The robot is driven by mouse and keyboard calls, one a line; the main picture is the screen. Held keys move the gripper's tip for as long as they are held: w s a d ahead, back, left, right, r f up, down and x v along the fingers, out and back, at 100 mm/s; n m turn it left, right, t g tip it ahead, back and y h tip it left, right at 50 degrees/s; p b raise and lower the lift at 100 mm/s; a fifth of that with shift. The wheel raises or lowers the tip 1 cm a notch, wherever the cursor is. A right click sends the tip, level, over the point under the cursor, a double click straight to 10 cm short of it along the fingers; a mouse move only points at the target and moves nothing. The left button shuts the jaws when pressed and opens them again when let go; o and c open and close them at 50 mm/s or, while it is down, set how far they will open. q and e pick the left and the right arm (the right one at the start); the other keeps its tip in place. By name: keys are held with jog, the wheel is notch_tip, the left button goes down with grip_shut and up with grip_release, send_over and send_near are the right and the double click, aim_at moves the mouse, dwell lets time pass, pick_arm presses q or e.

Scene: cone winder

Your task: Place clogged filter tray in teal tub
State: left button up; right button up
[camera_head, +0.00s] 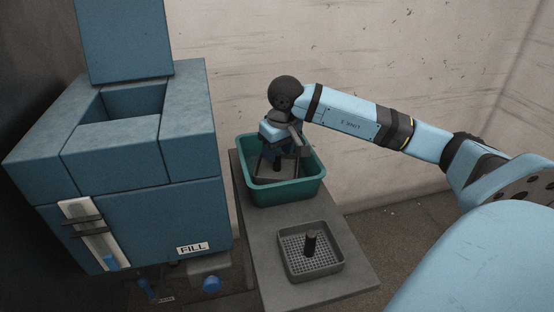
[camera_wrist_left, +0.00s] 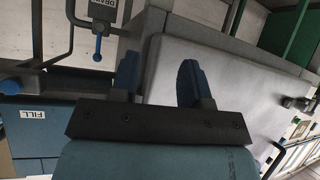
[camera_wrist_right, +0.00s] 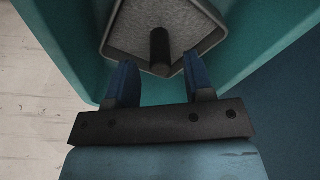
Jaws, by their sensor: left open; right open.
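The teal tub (camera_head: 292,190) stands at the back of the grey bench. Inside it is a grey square tray (camera_wrist_right: 128,37) with a dark upright post and a plain grey floor without visible holes, consistent with the clogged filter tray. It looks turned and possibly tilted against the tub; its underside is hidden. My right gripper (camera_head: 277,157) is over the tub, open, with its fingertips (camera_wrist_right: 160,82) apart just short of the post. My left gripper (camera_wrist_left: 158,76) is open and empty; it is out of the head view, in front of a pale grey surface.
A second grey tray (camera_head: 330,266) with a clean perforated floor and black post sits on the front of the bench (camera_head: 268,232). A blue machine (camera_head: 145,215) with a FILL label and raised lid stands left. A wall is behind the tub.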

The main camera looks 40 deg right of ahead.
notch_tip(320, 180, up, 8)
jog(key=s, duration=0.1)
jog(key=shift+s, duration=0.15)
jog(key=shift+a, duration=0.1)
dwell(0.4)
